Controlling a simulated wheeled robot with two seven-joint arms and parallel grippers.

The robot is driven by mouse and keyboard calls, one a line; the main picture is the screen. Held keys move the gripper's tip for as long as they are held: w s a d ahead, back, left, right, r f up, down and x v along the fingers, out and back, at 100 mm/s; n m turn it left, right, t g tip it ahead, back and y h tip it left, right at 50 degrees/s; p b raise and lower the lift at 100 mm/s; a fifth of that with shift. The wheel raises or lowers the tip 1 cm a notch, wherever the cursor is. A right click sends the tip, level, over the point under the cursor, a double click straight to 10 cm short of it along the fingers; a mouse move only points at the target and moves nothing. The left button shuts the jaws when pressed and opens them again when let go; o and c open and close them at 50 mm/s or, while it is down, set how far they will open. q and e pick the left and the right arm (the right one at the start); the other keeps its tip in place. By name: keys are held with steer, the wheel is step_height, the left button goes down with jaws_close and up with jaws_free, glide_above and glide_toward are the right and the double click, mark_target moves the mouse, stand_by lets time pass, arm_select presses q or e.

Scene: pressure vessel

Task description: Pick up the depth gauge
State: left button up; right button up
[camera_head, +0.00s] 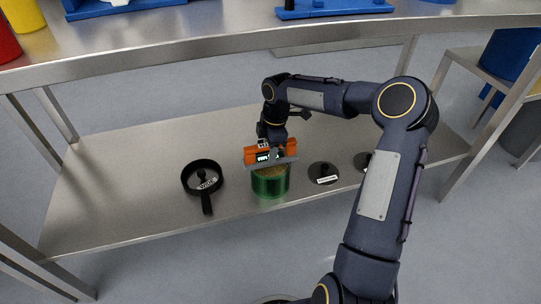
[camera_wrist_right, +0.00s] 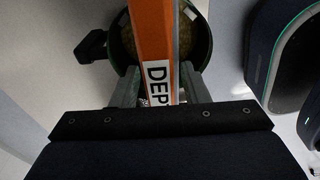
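The depth gauge (camera_head: 271,152) is an orange body with a small lit display and a grey crossbar. In the head view it is at the green pot (camera_head: 270,183), its crossbar over the pot's opening; I cannot tell whether it touches the rim. My right gripper (camera_wrist_right: 160,85) is at the gauge from behind and above. In the right wrist view the orange gauge (camera_wrist_right: 155,35), lettered "DEP", lies between the two fingers, which look close against both sides. The arm and gauge hide most of the fingers in the head view. My left gripper is not in view.
A black pan (camera_head: 202,177) with a handle lies left of the pot on the steel lower shelf (camera_head: 110,195). A black labelled disc (camera_head: 323,173) lies right of it. The shelf's left part is clear.

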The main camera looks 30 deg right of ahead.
jaws_close()
steer(key=shift+r+p, duration=0.4)
steer(key=shift+r, duration=0.15)
step_height(320, 180, up, 3)
steer(key=shift+s+r+p, duration=0.1)
steer(key=shift+p, duration=1.05)
steer(key=s+a+p, duration=0.4)
steer(key=s, duration=1.3)
steer(key=shift+s+f, duration=0.2)
steer(key=shift+f, duration=0.2)
